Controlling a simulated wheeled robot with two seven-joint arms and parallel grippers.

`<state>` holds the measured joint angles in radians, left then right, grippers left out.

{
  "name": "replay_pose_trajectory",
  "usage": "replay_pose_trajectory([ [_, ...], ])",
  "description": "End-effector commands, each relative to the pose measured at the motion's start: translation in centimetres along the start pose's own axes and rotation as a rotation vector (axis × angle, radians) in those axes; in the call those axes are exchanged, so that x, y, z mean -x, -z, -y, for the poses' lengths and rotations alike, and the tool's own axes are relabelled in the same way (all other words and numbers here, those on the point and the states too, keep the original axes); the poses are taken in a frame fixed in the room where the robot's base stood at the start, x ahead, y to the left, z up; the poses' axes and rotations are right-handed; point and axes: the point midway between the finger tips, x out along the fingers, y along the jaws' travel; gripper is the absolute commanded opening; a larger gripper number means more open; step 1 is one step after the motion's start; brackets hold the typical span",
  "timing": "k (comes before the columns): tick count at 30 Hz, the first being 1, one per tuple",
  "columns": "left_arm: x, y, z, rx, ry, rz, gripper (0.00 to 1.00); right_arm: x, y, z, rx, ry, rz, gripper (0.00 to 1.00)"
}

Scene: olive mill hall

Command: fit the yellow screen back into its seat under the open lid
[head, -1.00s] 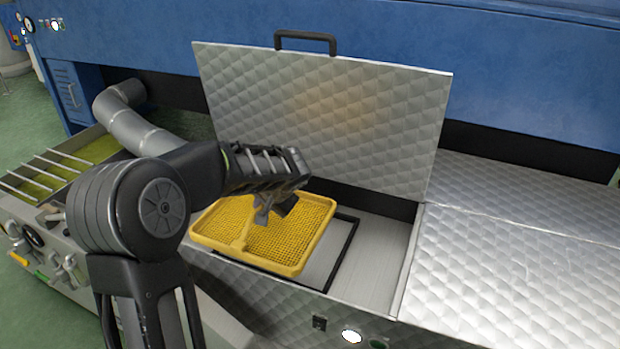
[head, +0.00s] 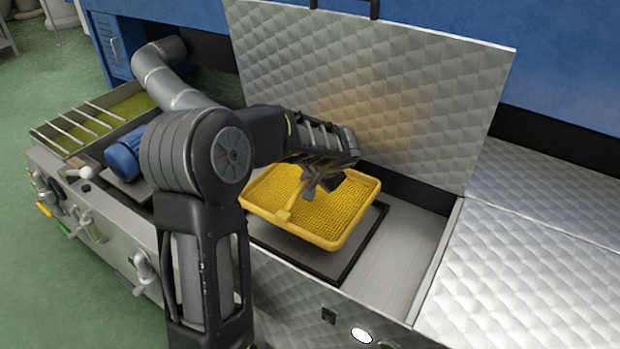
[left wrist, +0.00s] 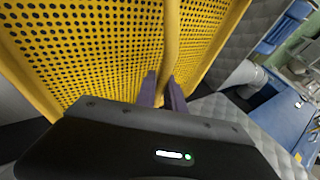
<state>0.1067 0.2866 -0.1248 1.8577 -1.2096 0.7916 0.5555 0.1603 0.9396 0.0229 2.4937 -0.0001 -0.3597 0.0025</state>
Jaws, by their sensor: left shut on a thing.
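The yellow screen (head: 335,216), a shallow perforated tray with a raised rim and a central bar, is over the open bay. My left gripper (head: 318,186) is shut on that bar. In the left wrist view, my left gripper's fingertips (left wrist: 164,90) meet the bar on the yellow screen (left wrist: 105,50). The seat, a dark rectangular frame (head: 366,243), shows beyond the screen's right and front edges; the rest is hidden. The screen appears raised above it and offset toward the back left. The quilted metal lid (head: 400,90) stands open behind. My right gripper is not in view.
A closed quilted metal cover (head: 540,250) lies to the right. The bay floor (head: 405,250) right of the seat is bare. A blue motor (head: 126,158) and a trough with bars (head: 85,120) are at left. The blue machine body (head: 560,70) is behind.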

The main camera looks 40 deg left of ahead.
Motion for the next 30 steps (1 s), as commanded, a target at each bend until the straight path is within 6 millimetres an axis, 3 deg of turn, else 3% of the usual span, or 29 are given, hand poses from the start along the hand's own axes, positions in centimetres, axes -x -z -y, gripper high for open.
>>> replay_pose_trajectory([
  [18, -3.8, -1.4, -2.5, 0.0, 0.001, -0.001, 0.0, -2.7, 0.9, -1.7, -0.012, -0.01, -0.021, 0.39],
  [30, -4.3, -1.5, -2.8, 0.0, 0.001, -0.002, 0.0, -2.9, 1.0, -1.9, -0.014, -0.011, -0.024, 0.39],
])
